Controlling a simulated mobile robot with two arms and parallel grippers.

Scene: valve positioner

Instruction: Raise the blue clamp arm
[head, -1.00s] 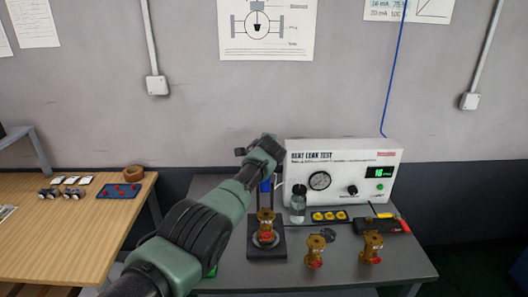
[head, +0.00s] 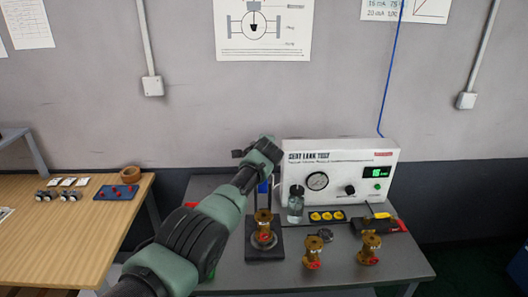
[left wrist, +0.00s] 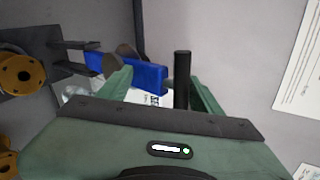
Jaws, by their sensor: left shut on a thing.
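The blue clamp arm (left wrist: 140,73) shows in the left wrist view as a flat blue bar between the green fingers of my left gripper (left wrist: 160,92). A black post (left wrist: 182,80) stands beside its end, close to the right finger. In the head view only a small blue part of the clamp arm (head: 263,187) shows below my left gripper (head: 262,152). That gripper is shut on the clamp arm, above the clamp stand (head: 265,250) that carries a brass valve (head: 264,222). The finger contact is partly hidden. My right gripper is out of view.
The white leak test box (head: 340,178) stands just right of the gripper, with a glass bottle (head: 296,205) before it. Two loose brass valves (head: 313,252) (head: 369,248) stand at the right. A wooden table (head: 70,235) is at the left.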

